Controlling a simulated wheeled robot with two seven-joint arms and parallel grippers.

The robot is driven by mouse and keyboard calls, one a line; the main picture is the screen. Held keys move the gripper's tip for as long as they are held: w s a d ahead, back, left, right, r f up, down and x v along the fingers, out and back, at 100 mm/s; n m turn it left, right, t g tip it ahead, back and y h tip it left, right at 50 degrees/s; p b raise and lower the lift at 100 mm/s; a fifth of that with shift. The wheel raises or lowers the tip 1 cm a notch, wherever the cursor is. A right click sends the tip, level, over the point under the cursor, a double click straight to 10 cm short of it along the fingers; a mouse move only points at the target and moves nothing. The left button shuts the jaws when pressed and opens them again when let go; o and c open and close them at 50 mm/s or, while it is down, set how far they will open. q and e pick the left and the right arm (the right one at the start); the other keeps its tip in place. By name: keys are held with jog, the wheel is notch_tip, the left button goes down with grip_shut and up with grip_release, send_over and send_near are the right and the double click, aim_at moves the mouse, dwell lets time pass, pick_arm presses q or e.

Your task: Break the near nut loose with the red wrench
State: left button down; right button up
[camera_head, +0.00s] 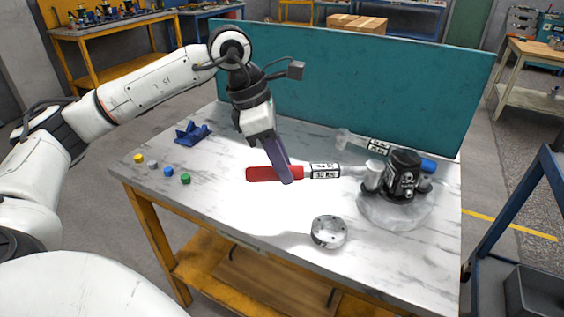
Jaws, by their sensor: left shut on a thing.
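The red wrench (262,174) lies level across the middle of the bench, its red handle to the left and a labelled metal shank to the right. My left gripper (285,178) points down and is shut on the red wrench near the right end of its handle. The wrench's right end reaches the black and grey hydraulic motor (404,172) on a round clear base (383,214). The near nut is too small to make out, and I cannot tell whether the wrench head is around it. My right gripper is not in view.
A blue-handled wrench (427,165) lies behind the motor. A metal ring part (328,232) lies in front. A blue stand (192,133) and several coloured pegs (168,171) are at the left. A teal panel (350,85) closes the back of the white bench (235,215).

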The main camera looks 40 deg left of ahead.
pick_arm(q)
jog(key=shift+s+d+f+n+y, duration=0.2)
jog(key=shift+s+d+n, duration=0.35)
jog(key=shift+s+d, duration=0.2)
jog(key=shift+s+d+f+n+y, duration=0.1)
jog(key=shift+s+d+f+n, duration=0.1)
jog(key=shift+s+d+n, duration=0.45)
jog(key=shift+d, duration=0.2)
jog(key=shift+s+d+n+t+y, duration=0.15)
jog(key=shift+s+d+n, duration=0.35)
jog(key=shift+d, duration=0.3)
jog(key=shift+s+d+n+t+y, duration=0.15)
jog(key=shift+s+d+n, duration=0.3)
jog(key=shift+d, duration=0.3)
jog(key=shift+d, duration=0.15)
jog(key=shift+s+d+n+y, duration=0.15)
jog(key=shift+s+d+n, duration=0.1)
jog(key=shift+d+n, duration=0.5)
jog(key=shift+s+d+n+y, duration=0.15)
jog(key=shift+s+d+n, duration=0.2)
jog(key=shift+d, duration=0.55)
jog(key=shift+w, duration=0.1)
jog(key=shift+s+d+n+y+p, duration=0.2)
jog(key=shift+d+n+y+p, duration=0.35)
jog(key=shift+d+n, duration=1)
